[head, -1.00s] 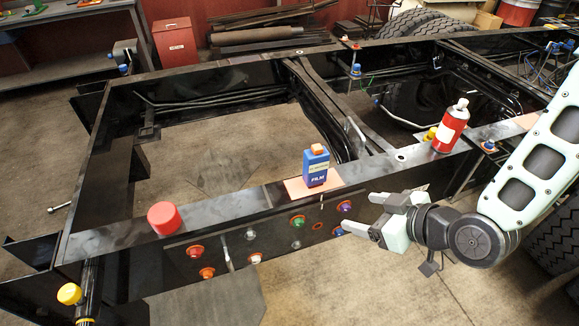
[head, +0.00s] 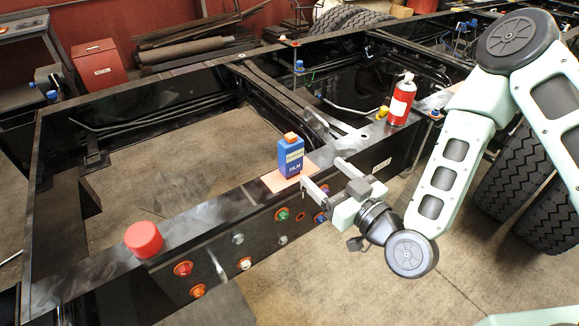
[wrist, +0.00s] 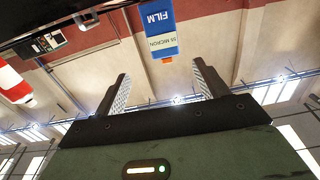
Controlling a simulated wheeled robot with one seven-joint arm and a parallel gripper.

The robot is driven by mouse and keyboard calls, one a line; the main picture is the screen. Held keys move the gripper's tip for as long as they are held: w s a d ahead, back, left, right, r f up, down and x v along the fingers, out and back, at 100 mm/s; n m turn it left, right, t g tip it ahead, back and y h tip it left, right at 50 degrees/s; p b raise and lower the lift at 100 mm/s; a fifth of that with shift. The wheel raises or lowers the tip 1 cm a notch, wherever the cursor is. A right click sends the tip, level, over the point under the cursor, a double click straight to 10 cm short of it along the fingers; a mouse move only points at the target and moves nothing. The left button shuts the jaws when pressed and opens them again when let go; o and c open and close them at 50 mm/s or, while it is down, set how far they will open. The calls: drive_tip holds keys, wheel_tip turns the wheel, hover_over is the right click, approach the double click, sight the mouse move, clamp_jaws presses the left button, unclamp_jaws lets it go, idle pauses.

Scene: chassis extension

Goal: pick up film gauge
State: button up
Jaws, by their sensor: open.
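The film gauge (head: 291,158) is a small blue box with a pale label band, the word FILM and an orange top. It stands upright on a pinkish patch (head: 274,181) on the black chassis rail. In the wrist view the film gauge (wrist: 158,28) appears upside down, beyond and between the fingertips. My gripper (head: 325,176) is open and empty, just right of the film gauge and close to it, with its fingers pointing toward it. The two fingers also show spread apart in the wrist view (wrist: 160,80). Nothing is between the pads.
On the same rail stand a red round cap (head: 144,240) to the left and a red spray can (head: 402,100) to the right, near a yellow knob (head: 382,113). Coloured fittings (head: 283,214) line the rail's front face. A tyre (head: 510,180) stands at right.

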sight(286, 141)
drive_tip(key=p+x, duration=0.1)
drive_tip(key=x, duration=0.6)
drive_tip(key=shift+w+a+r, duration=0.15)
drive_tip(key=shift+w+a, duration=0.1)
drive_tip(key=shift+w, duration=0.05)
drive_tip(key=shift+w+a, duration=0.3)
drive_tip(key=shift+w, duration=0.1)
drive_tip(key=p+x, duration=0.1)
drive_tip(key=x, duration=0.1)
drive_tip(key=p+x, duration=0.1)
drive_tip(key=x, duration=0.1)
drive_tip(key=shift+s+a+r+p, duration=0.15)
drive_tip(key=shift+a+p, duration=0.2)
drive_tip(key=shift+p, duration=0.05)
drive_tip(key=shift+w+a, duration=0.25)
drive_tip(key=shift+w, duration=0.1)
drive_tip(key=c, duration=1.2)
drive_tip(key=shift+c, duration=0.2)
